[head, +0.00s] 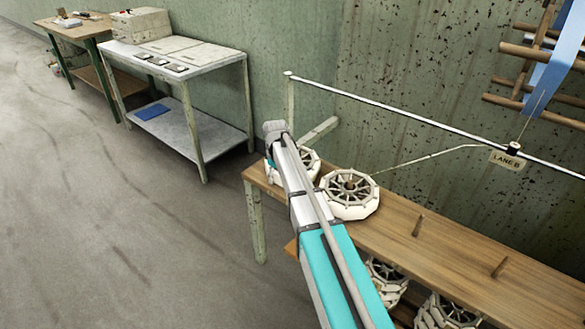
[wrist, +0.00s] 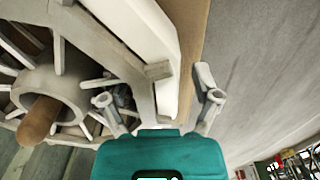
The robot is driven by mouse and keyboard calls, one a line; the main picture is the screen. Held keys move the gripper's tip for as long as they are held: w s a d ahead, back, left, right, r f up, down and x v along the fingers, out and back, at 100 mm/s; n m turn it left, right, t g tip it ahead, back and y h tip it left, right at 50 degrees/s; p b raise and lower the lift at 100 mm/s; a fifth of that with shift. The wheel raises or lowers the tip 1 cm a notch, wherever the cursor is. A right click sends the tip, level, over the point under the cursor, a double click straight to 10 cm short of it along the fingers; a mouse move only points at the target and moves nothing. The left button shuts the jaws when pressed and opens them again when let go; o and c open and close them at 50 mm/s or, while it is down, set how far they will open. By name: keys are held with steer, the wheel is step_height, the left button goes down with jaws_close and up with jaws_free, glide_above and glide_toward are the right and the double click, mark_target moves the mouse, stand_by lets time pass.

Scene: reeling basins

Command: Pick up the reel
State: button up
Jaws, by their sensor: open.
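A pale, spoked reel (head: 312,161) is at the left end of the wooden bench, partly hidden behind my arm. A similar reel (head: 350,207) lies to its right around a wooden peg. In the wrist view a reel (wrist: 165,45) fills the upper left, with a brown peg (wrist: 40,122) through its hub. My gripper (wrist: 157,95) is open. One finger shows over the reel's spoked inside and the other beyond its outer rim, so the rim shows between them. I cannot tell whether either finger touches. In the head view the fingers are hidden.
The wooden bench (head: 455,248) has two bare pegs (head: 418,226) (head: 499,267) to the right. More reels (head: 447,312) sit on its lower shelf. A grey-topped table (head: 205,68) stands at the left wall.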

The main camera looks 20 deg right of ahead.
stand_by(0.4)
jaws_close()
